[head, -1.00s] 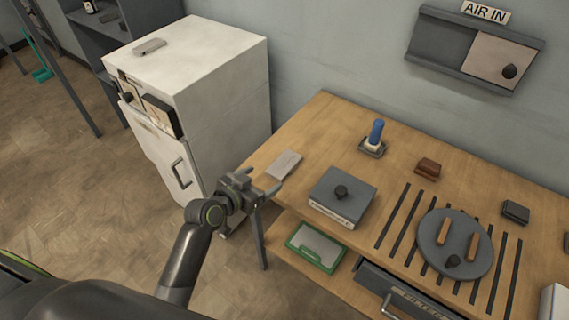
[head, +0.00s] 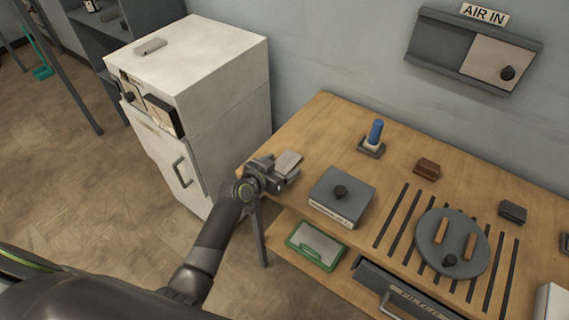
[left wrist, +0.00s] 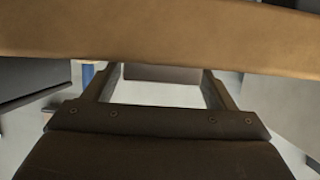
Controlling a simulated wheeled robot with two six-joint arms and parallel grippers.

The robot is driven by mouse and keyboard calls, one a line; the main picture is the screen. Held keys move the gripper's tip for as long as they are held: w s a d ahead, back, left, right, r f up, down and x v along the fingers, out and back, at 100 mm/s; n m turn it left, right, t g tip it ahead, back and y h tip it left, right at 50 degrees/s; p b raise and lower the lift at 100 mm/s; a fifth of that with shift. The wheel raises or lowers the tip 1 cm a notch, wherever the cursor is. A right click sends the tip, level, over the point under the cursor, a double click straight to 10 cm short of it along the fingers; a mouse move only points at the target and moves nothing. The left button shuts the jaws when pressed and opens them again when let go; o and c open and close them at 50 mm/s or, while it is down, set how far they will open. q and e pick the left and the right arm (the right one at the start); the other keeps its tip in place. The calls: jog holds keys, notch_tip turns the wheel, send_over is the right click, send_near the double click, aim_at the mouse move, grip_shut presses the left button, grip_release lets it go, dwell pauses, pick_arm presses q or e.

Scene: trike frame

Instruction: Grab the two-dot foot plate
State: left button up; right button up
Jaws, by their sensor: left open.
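A flat pale grey-brown plate (head: 290,160) lies near the left end of the wooden table; I cannot make out dots on it, so I cannot confirm it is the two-dot foot plate. My left gripper (head: 284,174) is at its near side, partly covering it in the head view. In the left wrist view the fingers (left wrist: 160,88) stand apart, with a grey-brown edge (left wrist: 160,74) showing between them, likely the plate. I cannot tell whether they touch it. My right gripper is not in view.
A grey box with a black knob (head: 342,194) stands just right of the gripper. The wooden table (head: 318,125) also bears a blue cylinder on a dark base (head: 375,134), a brown block (head: 427,168) and a round grey disc (head: 432,262). A white cabinet (head: 225,95) stands left.

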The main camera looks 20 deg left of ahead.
pick_arm(q)
jog(key=shift+w, duration=0.1)
jog(key=c, duration=1.2)
jog(key=shift+c, duration=0.2)
